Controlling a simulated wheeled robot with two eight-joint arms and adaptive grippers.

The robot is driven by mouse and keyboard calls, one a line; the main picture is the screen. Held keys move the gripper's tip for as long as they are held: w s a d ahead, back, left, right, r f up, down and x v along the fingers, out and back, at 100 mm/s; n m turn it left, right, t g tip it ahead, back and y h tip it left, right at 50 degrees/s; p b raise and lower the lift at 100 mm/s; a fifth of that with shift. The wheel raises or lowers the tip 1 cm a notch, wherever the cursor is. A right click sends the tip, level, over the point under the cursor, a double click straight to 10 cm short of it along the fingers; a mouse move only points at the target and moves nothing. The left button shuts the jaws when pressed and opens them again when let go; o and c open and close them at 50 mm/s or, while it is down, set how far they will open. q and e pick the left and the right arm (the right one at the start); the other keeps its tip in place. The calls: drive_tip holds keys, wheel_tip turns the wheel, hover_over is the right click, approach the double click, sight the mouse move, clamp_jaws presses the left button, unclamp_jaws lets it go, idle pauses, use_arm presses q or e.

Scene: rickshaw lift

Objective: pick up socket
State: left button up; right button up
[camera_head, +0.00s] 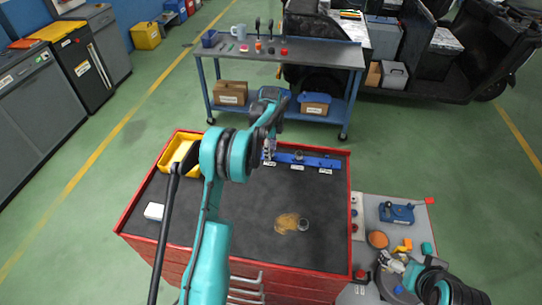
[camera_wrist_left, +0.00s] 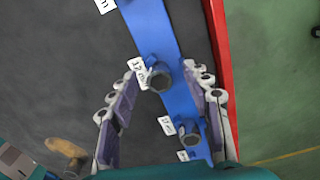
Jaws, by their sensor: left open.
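A blue socket rail (camera_head: 318,161) lies along the far edge of the tool chest's dark top, with white size labels in front. In the left wrist view the rail (camera_wrist_left: 150,28) runs between my fingers. A dark metal socket (camera_wrist_left: 158,78) stands on it beside a label, and a second socket (camera_wrist_left: 189,131) stands closer to the wrist. My left gripper (camera_wrist_left: 163,76) is open, with its fingers on both sides of the rail; contact cannot be told. In the head view the left gripper (camera_head: 268,152) is over the rail's left end. My right gripper (camera_head: 390,262) is at lower right, its jaws unclear.
A yellow bin (camera_head: 178,152) and a white box (camera_head: 154,211) sit left. A side table (camera_head: 362,205) stands right; a cart (camera_head: 330,55) stands behind.

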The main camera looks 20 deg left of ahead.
use_arm(q)
clamp_jaws()
idle(0.3)
